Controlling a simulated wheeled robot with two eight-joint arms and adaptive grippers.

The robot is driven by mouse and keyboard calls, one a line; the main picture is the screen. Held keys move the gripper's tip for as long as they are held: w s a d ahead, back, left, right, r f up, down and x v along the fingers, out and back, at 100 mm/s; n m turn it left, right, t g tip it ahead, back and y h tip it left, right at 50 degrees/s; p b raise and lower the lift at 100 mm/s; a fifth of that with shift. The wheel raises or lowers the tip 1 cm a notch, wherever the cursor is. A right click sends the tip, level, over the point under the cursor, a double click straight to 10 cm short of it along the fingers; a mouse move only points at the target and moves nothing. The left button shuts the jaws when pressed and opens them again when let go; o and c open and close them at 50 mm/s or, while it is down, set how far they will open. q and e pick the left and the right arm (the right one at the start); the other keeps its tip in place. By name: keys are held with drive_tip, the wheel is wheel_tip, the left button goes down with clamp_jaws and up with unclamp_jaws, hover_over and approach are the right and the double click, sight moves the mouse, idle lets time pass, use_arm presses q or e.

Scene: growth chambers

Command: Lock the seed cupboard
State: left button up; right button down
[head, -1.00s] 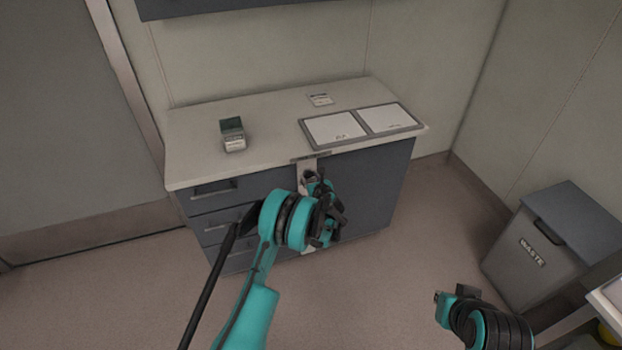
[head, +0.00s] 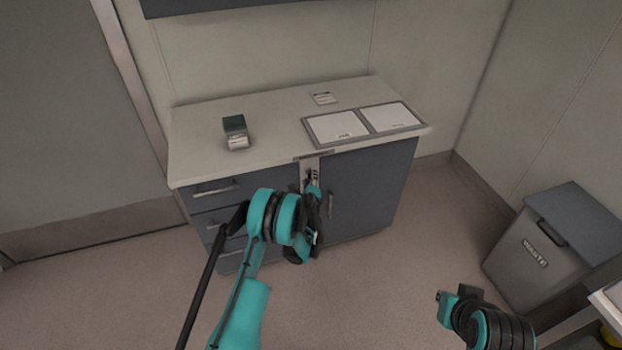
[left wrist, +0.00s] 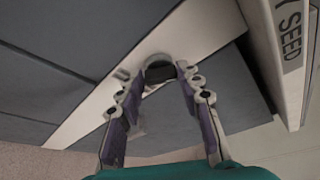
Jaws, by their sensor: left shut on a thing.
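The seed cupboard (head: 365,190) is a dark blue-grey cabinet with a vertical handle on its closed right-hand door. My left gripper (head: 313,182) is at the upper part of this strip. In the left wrist view its fingertips (left wrist: 168,72) are closed around a dark, rounded lock piece (left wrist: 160,74) at the strip. The lock piece's exact shape and turn are mostly hidden by the fingers. My right gripper (head: 447,298) is low at right, away from the cupboard; its jaws are unclear.
Drawers (head: 215,190) with bar handles are left of the strip. The counter (head: 270,140) bears a small dark-screened device (head: 235,132), a small card (head: 323,98) and a tray with two white sheets (head: 308,138). A grey waste bin (head: 525,260) stands at right. Floor between is clear.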

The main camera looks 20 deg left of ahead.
use_arm(q)
drive_tip(key=n+t, duration=0.1)
drive_tip(key=n, duration=0.1)
drive_tip(key=f+n+t, duration=0.1)
drive_tip(key=n, duration=0.2)
drive_tip(key=shift+s+a+t, duration=0.1)
drive_tip(key=shift+t, duration=0.2)
drive_tip(key=shift+n, duration=0.4)
drive_tip(key=o, duration=1.2)
drive_tip(key=shift+c, duration=0.2)
drive_tip(key=shift+r+m, duration=0.1)
drive_tip(key=shift+m, duration=0.3)
